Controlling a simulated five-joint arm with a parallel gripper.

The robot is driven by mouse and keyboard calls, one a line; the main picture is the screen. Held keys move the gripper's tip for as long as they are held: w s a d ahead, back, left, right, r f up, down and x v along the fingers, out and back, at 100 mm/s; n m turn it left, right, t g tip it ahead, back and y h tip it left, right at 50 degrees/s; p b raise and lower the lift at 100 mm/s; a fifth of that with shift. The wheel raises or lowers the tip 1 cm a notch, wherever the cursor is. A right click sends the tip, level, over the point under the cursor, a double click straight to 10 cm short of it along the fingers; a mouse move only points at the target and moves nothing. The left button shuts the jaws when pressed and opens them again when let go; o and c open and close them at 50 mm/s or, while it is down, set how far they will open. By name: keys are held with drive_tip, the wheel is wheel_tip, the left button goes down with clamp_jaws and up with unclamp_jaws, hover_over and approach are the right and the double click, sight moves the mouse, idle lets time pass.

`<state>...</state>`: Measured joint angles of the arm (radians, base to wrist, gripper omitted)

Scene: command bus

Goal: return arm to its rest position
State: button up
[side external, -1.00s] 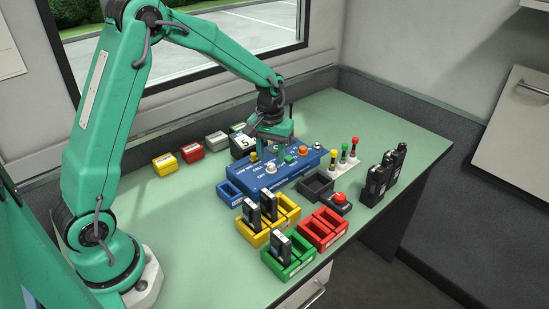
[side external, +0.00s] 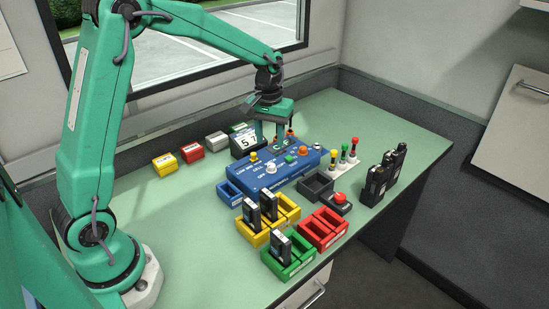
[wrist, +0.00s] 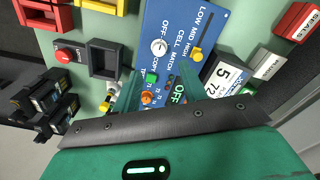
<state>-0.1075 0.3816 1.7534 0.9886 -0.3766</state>
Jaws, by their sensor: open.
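My gripper (side external: 273,128) hangs from the green arm above the back edge of the blue control panel (side external: 255,176), with its fingers pointing down and apart. In the wrist view, the open fingers (wrist: 172,92) reach over the blue panel (wrist: 185,25), and nothing is held between them. The panel carries a white knob (wrist: 159,46), a yellow knob (wrist: 196,54), a green button (wrist: 151,77) and an orange button (wrist: 147,97).
A numbered display (side external: 245,140) stands close left of the gripper. Yellow bins (side external: 285,211) with black radios, a green bin (side external: 292,265) and red bins (side external: 325,226) sit in front. A red button (side external: 340,198) and black radios (side external: 378,180) are at right. The table's back right is clear.

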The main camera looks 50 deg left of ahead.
drive_tip(key=s+d+r+m+t, duration=0.3)
drive_tip(key=s+r, duration=0.7)
drive_tip(key=s, duration=0.1)
drive_tip(key=s+d+r+m+t, duration=0.1)
drive_tip(key=s+d+m+t, duration=0.1)
drive_tip(key=s, duration=1)
drive_tip(key=shift+s+r+m, duration=0.15)
drive_tip(key=shift+m, duration=0.15)
idle(0.4)
